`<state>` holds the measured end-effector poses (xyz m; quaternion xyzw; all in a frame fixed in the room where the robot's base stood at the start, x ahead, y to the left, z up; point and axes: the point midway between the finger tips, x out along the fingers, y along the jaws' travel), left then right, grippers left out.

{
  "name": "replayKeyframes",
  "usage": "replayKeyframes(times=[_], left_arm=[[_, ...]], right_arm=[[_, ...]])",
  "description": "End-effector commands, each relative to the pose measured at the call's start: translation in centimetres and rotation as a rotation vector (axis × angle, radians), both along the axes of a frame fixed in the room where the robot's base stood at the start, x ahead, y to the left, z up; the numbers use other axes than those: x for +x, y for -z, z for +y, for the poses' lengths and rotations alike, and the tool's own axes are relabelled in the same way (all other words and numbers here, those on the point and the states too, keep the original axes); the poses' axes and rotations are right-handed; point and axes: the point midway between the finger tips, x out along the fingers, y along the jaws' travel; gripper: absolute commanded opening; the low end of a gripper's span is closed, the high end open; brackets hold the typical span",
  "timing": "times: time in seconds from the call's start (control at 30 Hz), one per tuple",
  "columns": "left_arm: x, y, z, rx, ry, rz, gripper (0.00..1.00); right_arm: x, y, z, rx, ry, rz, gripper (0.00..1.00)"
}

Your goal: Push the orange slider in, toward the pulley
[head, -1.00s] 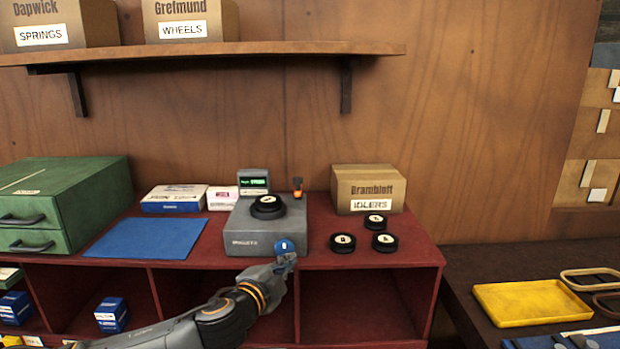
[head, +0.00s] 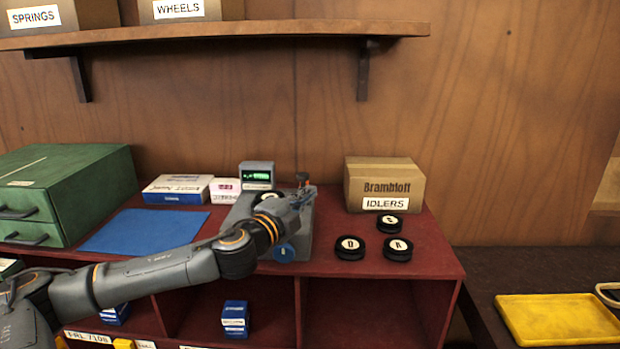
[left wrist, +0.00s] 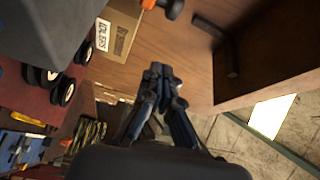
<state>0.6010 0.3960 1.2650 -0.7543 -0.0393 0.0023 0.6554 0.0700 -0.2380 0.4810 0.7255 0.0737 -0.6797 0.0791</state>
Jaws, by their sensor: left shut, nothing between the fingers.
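The slider (head: 302,177) stands at the back right of the grey device (head: 240,215); its dark top shows, and my gripper hides much of its lower part. In the left wrist view an orange and black piece (left wrist: 174,9) shows at the top edge, apart from the fingertips. The black pulley (head: 262,196) on top of the device is mostly hidden behind my arm. My left gripper (head: 304,197) is shut and empty above the device's right side, close in front of the slider; contact cannot be told. Its fingertips (left wrist: 160,70) are together. My right gripper is not in view.
A small green-lit display (head: 257,176) stands behind. Black idlers (head: 349,248) and the IDLERS box (head: 384,185) are to the right. The shelf (head: 220,32) overhangs at the back.

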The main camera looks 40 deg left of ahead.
Motion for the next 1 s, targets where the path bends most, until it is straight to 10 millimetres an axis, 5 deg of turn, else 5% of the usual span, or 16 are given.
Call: replayKeyframes(times=[0.2,0.5,0.7,1.0], left_arm=[[4.1,-1.1,0.0,-0.006,0.002,-0.004,0.0],[9.0,-0.9,0.3,-0.002,0.002,0.0,0.0],[7.5,0.0,3.1,0.003,0.0,0.003,0.0],[7.1,0.1,4.1,0.001,0.002,0.0,0.0]], right_arm=[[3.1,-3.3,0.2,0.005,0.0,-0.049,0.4],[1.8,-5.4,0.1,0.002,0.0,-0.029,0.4],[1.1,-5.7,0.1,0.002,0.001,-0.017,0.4],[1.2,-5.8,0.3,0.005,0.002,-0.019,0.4]])
